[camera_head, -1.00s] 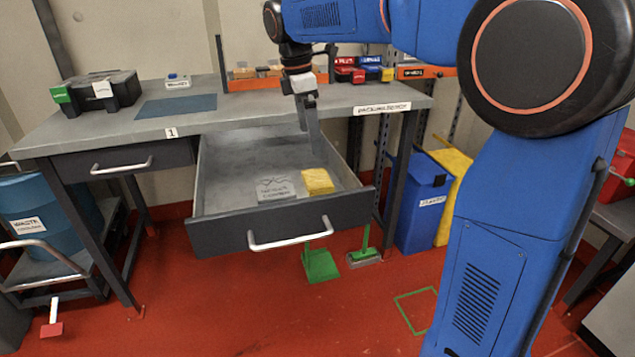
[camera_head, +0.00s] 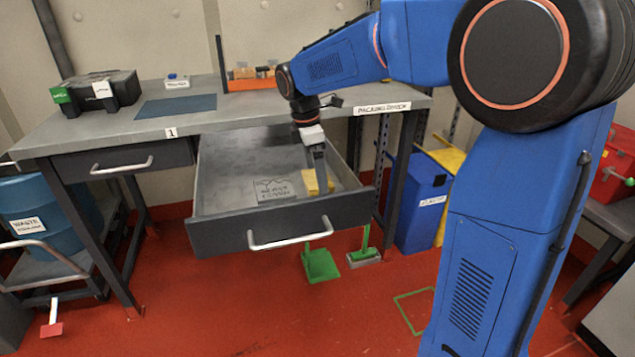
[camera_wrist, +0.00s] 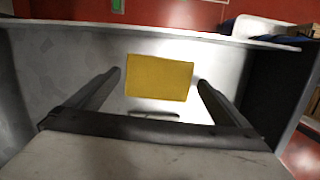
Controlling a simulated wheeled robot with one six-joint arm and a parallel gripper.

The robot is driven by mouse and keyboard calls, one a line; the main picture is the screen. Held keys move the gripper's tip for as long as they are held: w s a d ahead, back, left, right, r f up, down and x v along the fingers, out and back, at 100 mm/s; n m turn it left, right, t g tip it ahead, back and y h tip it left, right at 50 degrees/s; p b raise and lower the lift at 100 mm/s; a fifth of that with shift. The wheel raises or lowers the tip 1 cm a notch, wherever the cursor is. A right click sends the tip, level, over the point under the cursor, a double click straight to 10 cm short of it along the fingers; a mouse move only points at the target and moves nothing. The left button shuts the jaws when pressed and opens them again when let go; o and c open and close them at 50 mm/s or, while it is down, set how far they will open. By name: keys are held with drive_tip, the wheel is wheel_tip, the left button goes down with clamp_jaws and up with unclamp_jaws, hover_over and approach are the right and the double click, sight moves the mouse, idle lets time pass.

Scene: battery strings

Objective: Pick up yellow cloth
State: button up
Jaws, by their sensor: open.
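The yellow cloth (camera_head: 312,181) is a folded rectangular block lying in the open drawer (camera_head: 217,204), near its right front. In the wrist view the cloth (camera_wrist: 160,77) lies just ahead of and between the two finger tips. My gripper (camera_head: 319,180) points down into the drawer and is open, one finger on each side of the cloth in the wrist view (camera_wrist: 159,78). In the head view it partly hides the cloth. I cannot tell whether the fingers touch the cloth.
A grey labelled item (camera_head: 272,190) lies in the drawer left of the cloth. The drawer's front panel (camera_head: 280,229) and side walls surround the gripper. The workbench top (camera_head: 220,118) is above, with a black case (camera_head: 107,92) and a blue mat (camera_head: 177,106).

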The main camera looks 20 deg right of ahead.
drive_tip(key=shift+f, duration=0.3)
drive_tip(key=shift+c, duration=0.6)
drive_tip(key=c, duration=0.8)
drive_tip(key=shift+r, duration=0.1)
wheel_tip(320, 180, up, 10)
drive_tip(key=shift+f, duration=0.1)
